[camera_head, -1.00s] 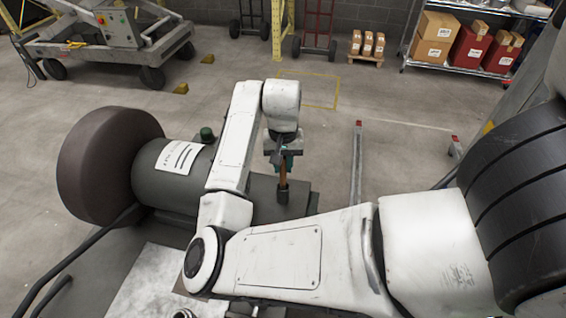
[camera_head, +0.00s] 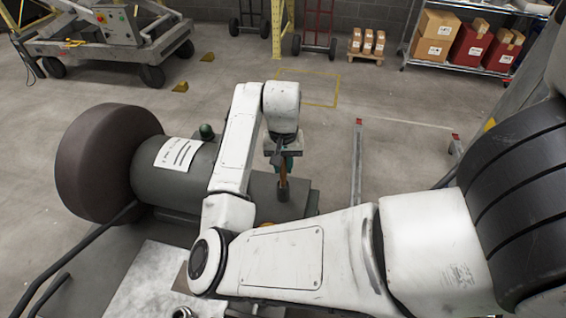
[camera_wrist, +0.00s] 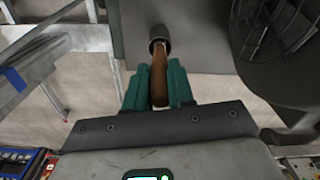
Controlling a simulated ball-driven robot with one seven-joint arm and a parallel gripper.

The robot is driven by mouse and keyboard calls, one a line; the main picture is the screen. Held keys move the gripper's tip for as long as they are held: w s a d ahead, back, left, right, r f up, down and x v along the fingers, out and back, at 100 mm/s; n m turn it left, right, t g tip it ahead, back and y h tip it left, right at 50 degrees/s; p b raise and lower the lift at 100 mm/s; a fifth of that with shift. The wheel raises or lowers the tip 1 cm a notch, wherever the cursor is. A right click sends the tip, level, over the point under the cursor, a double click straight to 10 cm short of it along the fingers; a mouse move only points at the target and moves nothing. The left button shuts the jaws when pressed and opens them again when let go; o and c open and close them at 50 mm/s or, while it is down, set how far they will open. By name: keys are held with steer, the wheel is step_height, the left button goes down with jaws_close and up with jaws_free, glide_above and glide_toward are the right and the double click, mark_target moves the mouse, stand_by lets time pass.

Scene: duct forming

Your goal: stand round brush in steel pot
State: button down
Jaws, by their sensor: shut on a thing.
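My gripper (camera_wrist: 159,88) is shut on the brown wooden handle of the round brush (camera_wrist: 160,75), held between green fingers. A dark round cylinder (camera_wrist: 158,33) surrounds the far end of the handle; I cannot tell whether it is the brush head or something around it. In the head view, my gripper (camera_head: 284,163) is beyond the arm, with the brown handle (camera_head: 283,189) hanging below it over the dark grey machine. A small round metal rim (camera_head: 182,313) is cut off at the bottom edge; it may be the steel pot, but I cannot tell.
A large dark roller wheel (camera_head: 105,160) and a grey drum with a paper label (camera_head: 178,155) stand left of my arm. A light metal sheet (camera_head: 150,280) lies near the front. Free concrete floor lies beyond, with shelves and boxes (camera_head: 432,40) at the back right.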

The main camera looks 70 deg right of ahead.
steer(key=shift+f+b, duration=0.35)
steer(key=shift+f, duration=0.5)
steer(key=c, duration=0.9)
jaws_free()
steer(key=shift+r, duration=0.15)
step_height(320, 180, up, 11)
steer(key=shift+a+f, duration=0.1)
steer(key=shift+f, duration=0.1)
